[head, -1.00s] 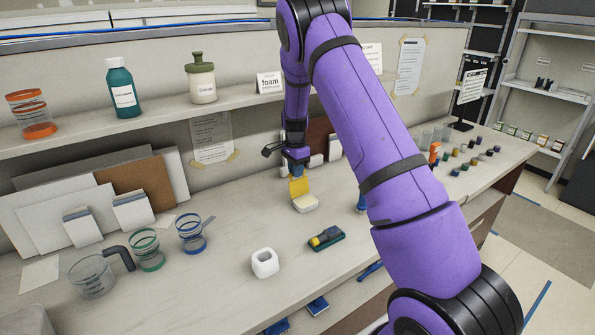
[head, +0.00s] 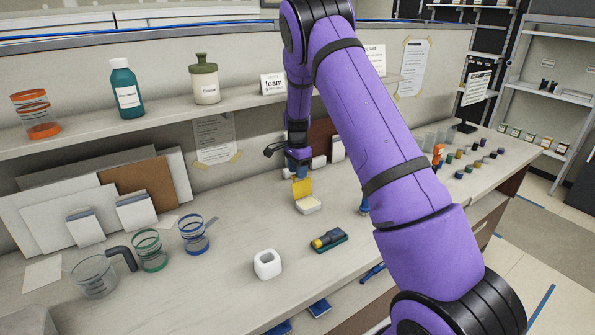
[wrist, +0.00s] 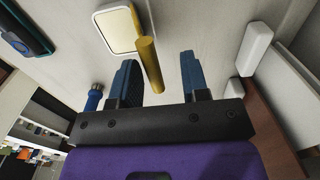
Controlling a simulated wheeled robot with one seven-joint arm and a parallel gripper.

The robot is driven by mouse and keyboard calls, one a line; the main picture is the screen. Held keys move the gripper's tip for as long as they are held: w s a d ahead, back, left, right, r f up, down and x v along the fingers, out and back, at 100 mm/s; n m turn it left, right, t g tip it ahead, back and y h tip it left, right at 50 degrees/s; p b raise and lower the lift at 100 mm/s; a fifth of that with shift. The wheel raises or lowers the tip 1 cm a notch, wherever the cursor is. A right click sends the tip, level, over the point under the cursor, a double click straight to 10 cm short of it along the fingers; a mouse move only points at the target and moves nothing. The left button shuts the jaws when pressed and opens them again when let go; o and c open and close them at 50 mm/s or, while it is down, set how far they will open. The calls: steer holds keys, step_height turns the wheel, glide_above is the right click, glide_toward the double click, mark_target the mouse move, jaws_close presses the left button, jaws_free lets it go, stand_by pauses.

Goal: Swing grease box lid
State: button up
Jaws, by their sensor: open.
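The grease box (head: 309,206) is a small white box standing on the bench, with a pale cream inside. Its yellow lid (head: 302,188) stands up from the back edge, raised. In the wrist view the box (wrist: 117,31) is at the top and the lid (wrist: 149,66) shows nearly edge-on. My gripper (head: 300,172) is just above and behind the lid in the head view. In the wrist view its two blue fingers (wrist: 158,78) are apart, with the lid's edge seen between them, nearer the left finger. I cannot tell whether a finger touches the lid.
A white cup-like holder (head: 267,264) and a green tray with a yellow-and-blue tool (head: 328,239) stand in front of the box. White blocks (wrist: 256,43) lie beside my gripper. Bare bench lies left of the box.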

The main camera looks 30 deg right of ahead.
step_height(320, 180, up, 11)
steer(key=shift+f, duration=0.2)
steer(key=shift+w, duration=0.1)
